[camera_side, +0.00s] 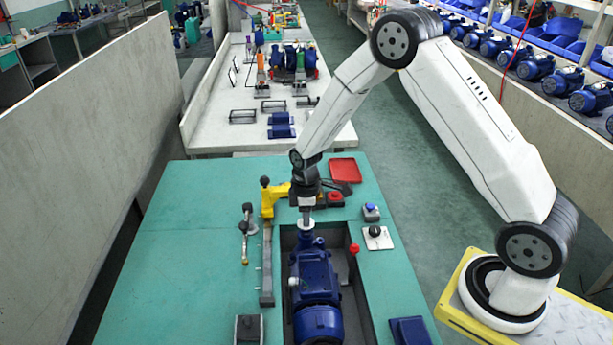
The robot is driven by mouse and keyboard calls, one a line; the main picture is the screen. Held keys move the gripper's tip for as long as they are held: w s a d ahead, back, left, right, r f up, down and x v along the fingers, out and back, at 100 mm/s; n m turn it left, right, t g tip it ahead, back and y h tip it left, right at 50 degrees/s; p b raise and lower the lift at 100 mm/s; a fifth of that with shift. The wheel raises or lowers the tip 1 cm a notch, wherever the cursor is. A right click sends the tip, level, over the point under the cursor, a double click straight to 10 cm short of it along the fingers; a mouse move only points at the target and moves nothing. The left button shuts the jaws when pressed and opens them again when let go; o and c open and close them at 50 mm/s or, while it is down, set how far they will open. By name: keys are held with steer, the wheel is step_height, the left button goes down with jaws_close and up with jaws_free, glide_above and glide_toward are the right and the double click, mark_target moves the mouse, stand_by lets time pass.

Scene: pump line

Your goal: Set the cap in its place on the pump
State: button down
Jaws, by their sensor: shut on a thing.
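The blue pump (313,278) lies in a dark recess in the green bench, its narrower end toward the back. My gripper (306,213) points down above that far end and is shut on the cap (306,224), a small pale disc under the fingertips. The cap is over or very close to the blue upright part of the pump (309,241). I cannot tell whether the two touch. The fingers are small here and partly blend with the cap.
A yellow clamp-like tool (270,197) stands just left of my gripper. A red tray (345,170) lies behind it to the right. A red knob (354,249) and a switch plate (377,237) are right of the pump.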

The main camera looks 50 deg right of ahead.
steer(key=shift+f, duration=1.1)
steer(key=shift+f, duration=0.2)
stand_by(1.4)
steer(key=shift+c, duration=2.2)
jaws_free()
steer(key=shift+r, duration=0.25)
steer(key=shift+r, duration=2.75)
